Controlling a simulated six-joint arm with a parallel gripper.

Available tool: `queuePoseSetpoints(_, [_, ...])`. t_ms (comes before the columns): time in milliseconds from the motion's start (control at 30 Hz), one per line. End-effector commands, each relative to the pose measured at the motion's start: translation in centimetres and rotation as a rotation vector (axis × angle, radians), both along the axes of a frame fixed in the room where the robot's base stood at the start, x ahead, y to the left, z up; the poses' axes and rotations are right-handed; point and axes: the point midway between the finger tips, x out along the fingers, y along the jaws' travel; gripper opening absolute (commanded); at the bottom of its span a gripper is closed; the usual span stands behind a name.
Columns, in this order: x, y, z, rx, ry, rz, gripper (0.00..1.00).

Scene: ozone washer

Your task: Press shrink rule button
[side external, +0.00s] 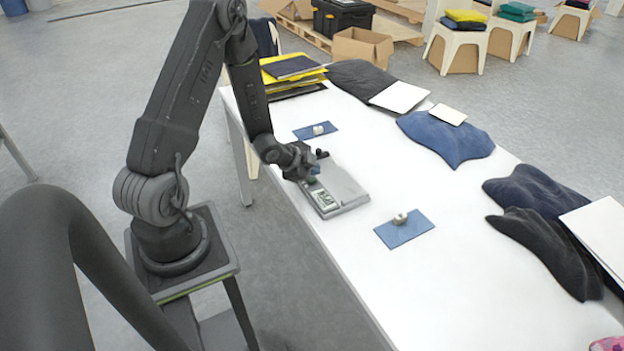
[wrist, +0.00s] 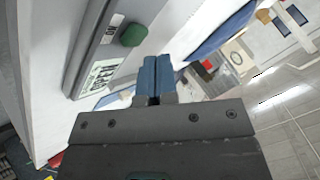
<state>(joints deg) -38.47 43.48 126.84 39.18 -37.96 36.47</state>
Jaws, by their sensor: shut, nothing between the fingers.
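A flat grey device (side external: 345,184) lies near the front edge of the white table, with a pale label panel (side external: 325,201) at its near end. A green button (wrist: 134,34) stands up from the device beside the label. My gripper (side external: 313,169) is over the device's left end, close to the button. In the wrist view, my gripper's blue fingertips (wrist: 157,61) are together and empty, just below and right of the button. I cannot tell whether they touch it. The arm partly hides the device's left end in the side view.
Blue mats, one behind (side external: 301,134) and one in front (side external: 405,236), each hold a small pale object. Dark and blue folded fabrics (side external: 446,138) lie along the table's right side. Yellow and dark folded items (side external: 290,70) are stacked at the far end. The table's front stretch is clear.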

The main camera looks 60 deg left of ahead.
Motion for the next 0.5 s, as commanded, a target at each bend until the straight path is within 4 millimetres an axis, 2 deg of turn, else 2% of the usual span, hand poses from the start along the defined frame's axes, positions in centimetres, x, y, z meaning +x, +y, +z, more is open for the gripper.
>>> queuePoseSetpoints(233, [0.0, 0.0, 0.4, 0.000, -0.001, 0.000, 0.00])
queuePoseSetpoints(500, [0.1, 0.0, 3.0, 0.002, -0.003, -0.001, 0.00])
